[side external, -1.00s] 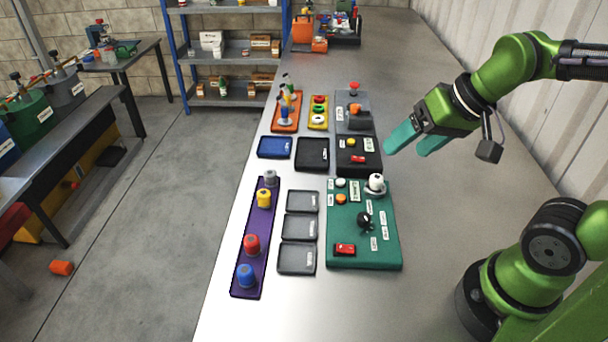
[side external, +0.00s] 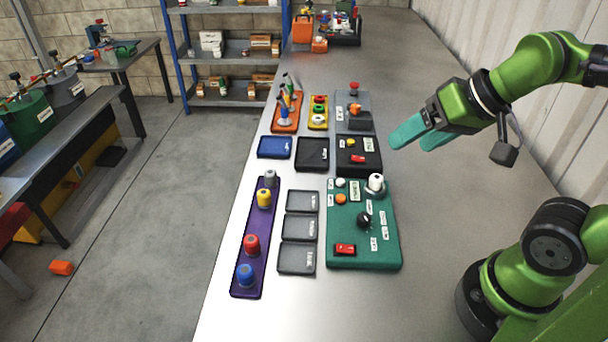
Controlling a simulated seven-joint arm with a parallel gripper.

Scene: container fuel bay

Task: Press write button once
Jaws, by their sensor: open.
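The teal control panel (side external: 385,252) lies on the steel table. It carries a white button (side external: 340,183), an orange button (side external: 341,199), a black knob (side external: 364,219), a white knob (side external: 376,183) and a red rocker switch (side external: 345,249). Behind it, a black panel (side external: 347,169) carries a yellow button (side external: 351,142) and a red switch (side external: 358,159). The labels are too small to read, so I cannot tell which button is the write button. My gripper (side external: 410,141), with teal fingers, is open and empty. It hangs above the table, right of the black panel, apart from all buttons.
A grey panel (side external: 345,100) with a red button stands behind the black panel. A purple tray (side external: 257,224) with several coloured knobs and some grey trays (side external: 297,258) lie left of the teal panel. The table's right side (side external: 450,220) is clear.

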